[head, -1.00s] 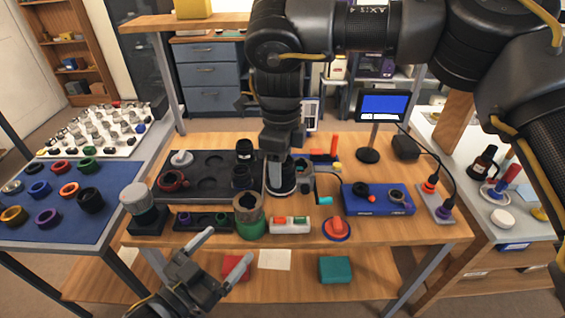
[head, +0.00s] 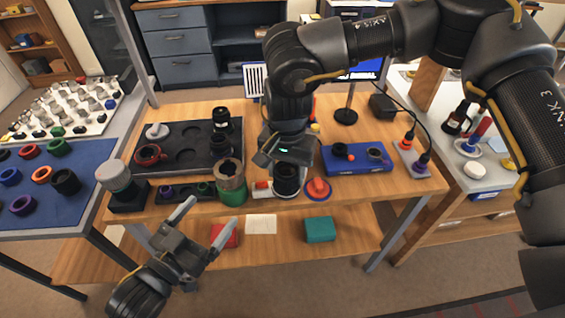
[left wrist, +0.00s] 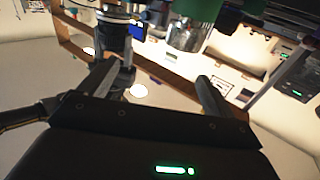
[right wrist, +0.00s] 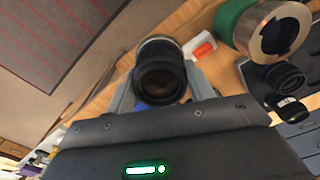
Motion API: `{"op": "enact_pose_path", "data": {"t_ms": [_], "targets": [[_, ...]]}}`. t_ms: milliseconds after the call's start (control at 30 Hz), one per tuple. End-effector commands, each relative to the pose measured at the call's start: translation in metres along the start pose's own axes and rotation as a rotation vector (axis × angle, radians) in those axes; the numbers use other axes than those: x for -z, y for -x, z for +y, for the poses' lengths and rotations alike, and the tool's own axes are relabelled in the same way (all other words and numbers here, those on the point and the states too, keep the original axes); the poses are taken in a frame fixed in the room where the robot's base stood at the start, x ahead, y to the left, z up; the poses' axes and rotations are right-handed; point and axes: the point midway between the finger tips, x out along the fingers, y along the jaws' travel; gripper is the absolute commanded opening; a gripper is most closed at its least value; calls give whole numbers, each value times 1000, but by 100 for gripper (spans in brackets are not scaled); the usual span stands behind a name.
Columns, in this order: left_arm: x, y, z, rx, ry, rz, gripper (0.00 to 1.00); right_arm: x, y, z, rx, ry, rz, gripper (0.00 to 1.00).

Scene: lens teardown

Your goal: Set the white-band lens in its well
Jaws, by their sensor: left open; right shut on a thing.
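My right gripper (head: 287,163) is shut on a dark lens (head: 286,180) with a pale ring near its lower end, held above the front of the workbench. In the right wrist view the lens (right wrist: 160,72) sits between the two fingers, with a grey band around its far end. A black tray (head: 187,165) with round wells stands to the left on the bench. Two black lenses, a rear one (head: 221,117) and a front one (head: 220,143), stand at its right side. My left gripper (head: 203,228) is open and empty in front of the bench, apart from everything.
A copper-and-green cylinder (head: 231,182) stands just left of the held lens. A red knob (head: 318,186) is close on its right. A blue block (head: 357,160) lies further right.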

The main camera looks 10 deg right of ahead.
Motion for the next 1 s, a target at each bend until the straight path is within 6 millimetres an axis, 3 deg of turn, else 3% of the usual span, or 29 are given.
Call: {"op": "enact_pose_path", "data": {"t_ms": [67, 133, 267, 367, 500, 700, 767, 900, 1000], "targets": [[0, 0, 0, 0, 0, 0, 90, 0, 0, 0, 1, 11, 0, 21], [1, -1, 0, -2, -2, 3, 81, 0, -1, 0, 0, 13, 0, 21], [12, -10, 6, -37, -39, 47, 80, 0, -1, 0, 0, 12, 0, 21], [34, -25, 18, -105, -115, 138, 80, 0, 0, 0, 0, 11, 0, 21], [78, -49, 48, -251, -287, 332, 80, 0, 0, 0, 0, 10, 0, 21], [129, -62, 98, -474, -577, 638, 80, 0, 0, 0, 0, 10, 0, 21], [136, -62, 111, -540, -677, 724, 80, 0, 0, 0, 0, 10, 0, 21], [132, -58, 137, -694, -977, 933, 80, 0, 0, 0, 0, 10, 0, 21], [124, -52, 144, -792, -1163, 1085, 80, 0, 0, 0, 0, 10, 0, 21]]}}
